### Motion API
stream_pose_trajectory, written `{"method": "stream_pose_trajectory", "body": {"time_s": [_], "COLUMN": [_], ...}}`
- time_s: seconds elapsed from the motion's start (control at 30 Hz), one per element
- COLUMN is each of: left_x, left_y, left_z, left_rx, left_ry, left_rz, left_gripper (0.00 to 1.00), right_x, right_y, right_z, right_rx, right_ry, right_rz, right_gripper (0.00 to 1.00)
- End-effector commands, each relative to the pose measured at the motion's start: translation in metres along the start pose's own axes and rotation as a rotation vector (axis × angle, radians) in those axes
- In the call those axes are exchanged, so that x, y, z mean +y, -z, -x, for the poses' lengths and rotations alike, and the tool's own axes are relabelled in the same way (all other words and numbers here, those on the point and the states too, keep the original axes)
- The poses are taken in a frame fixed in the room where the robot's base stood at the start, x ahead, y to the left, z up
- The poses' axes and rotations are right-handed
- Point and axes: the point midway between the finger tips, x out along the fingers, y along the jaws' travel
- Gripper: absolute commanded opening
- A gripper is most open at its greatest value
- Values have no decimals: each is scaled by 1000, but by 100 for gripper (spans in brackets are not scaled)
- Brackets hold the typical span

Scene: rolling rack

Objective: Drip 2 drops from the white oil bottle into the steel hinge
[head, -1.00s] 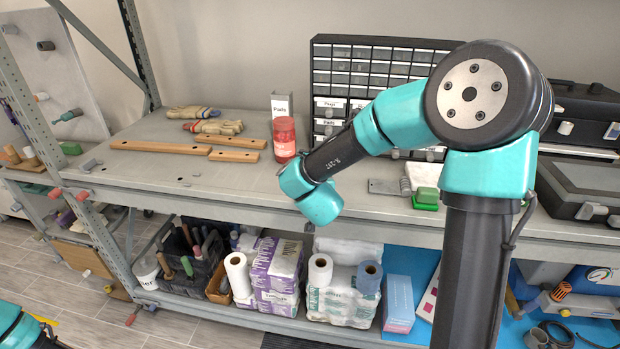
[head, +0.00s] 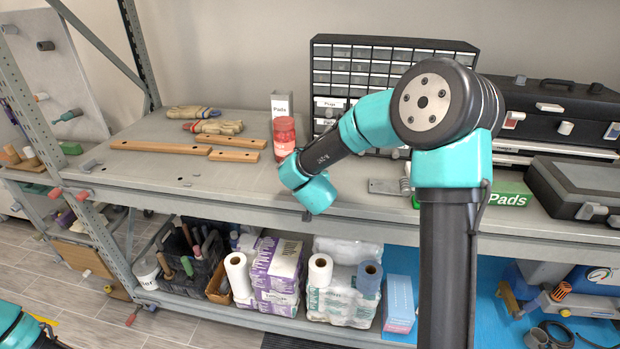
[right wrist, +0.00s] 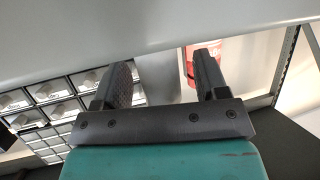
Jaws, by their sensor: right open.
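A flat grey metal piece (head: 384,186), which looks like the steel hinge, lies on the bench right of my right forearm. Its right end is partly hidden by my arm. I cannot pick out the white oil bottle for sure; my right arm covers part of the bench. My right gripper is above the front part of the bench, its fingers mostly hidden behind my wrist in the head view. In the right wrist view its two fingers (right wrist: 165,78) are spread apart with nothing held. My left gripper is not in view; only part of my left arm shows at bottom left.
Wooden bars (head: 160,147) and gloves (head: 218,127) lie left. A drawer cabinet (head: 330,62) is behind. Green Pads box (head: 508,199) and black cases (head: 585,185) stand right.

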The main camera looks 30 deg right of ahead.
Motion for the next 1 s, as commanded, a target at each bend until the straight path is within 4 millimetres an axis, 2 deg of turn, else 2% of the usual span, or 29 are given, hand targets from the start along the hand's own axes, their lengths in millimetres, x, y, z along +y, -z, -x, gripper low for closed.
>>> {"method": "stream_pose_trajectory", "body": {"time_s": [0.53, 1.0], "left_x": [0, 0], "left_y": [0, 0], "left_z": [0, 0], "left_rx": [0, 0], "left_ry": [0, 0], "left_rz": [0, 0], "left_gripper": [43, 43], "right_x": [0, 0], "right_y": [0, 0], "right_z": [-4, -3], "right_rx": [0, 0], "right_ry": [0, 0], "right_rz": [0, 0], "right_gripper": [66, 21]}}
